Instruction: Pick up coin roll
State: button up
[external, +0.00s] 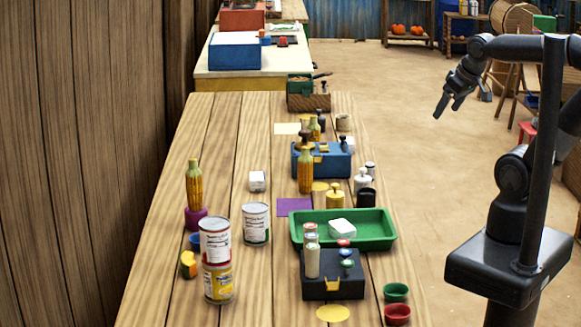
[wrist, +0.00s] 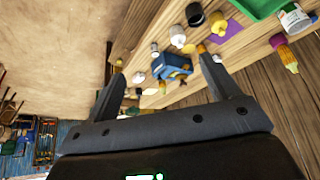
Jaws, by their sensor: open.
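No object in view is clearly marked as the coin roll. A pale upright cylinder (external: 312,263) on the black box (external: 333,290) at the near part of the table may be it, but I cannot tell. My gripper (external: 447,106) is open and empty, raised in the air to the right of the table, well apart from these objects. In the wrist view my gripper's fingers (wrist: 160,58) are spread wide, with the blue box (wrist: 172,68) seen beyond them. The pale cylinder is not identifiable there.
The green tray (external: 370,243) holds a white block (external: 342,228). Stacked cans (external: 215,240) stand left of the black box. Green (external: 396,292) and red (external: 397,313) bowls sit near the right edge. The purple card (external: 295,206) lies mid-table. Open floor lies right of the table.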

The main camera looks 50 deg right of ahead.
jog(key=c, duration=0.6)
jog(key=g, duration=0.2)
send_over(370, 164)
jog(key=s, duration=0.4)
notch_tip(370, 164, down, 17)
jog(key=shift+g, duration=0.3)
jog(key=x, duration=0.6)
jog(key=shift+w+d+r, duration=0.1)
jog(key=shift+w+d, duration=0.2)
jog(key=shift+w+x, duration=0.25)
jog(key=shift+x, duration=1.05)
jog(key=shift+w+x, duration=0.2)
jog(key=shift+x, duration=1.05)
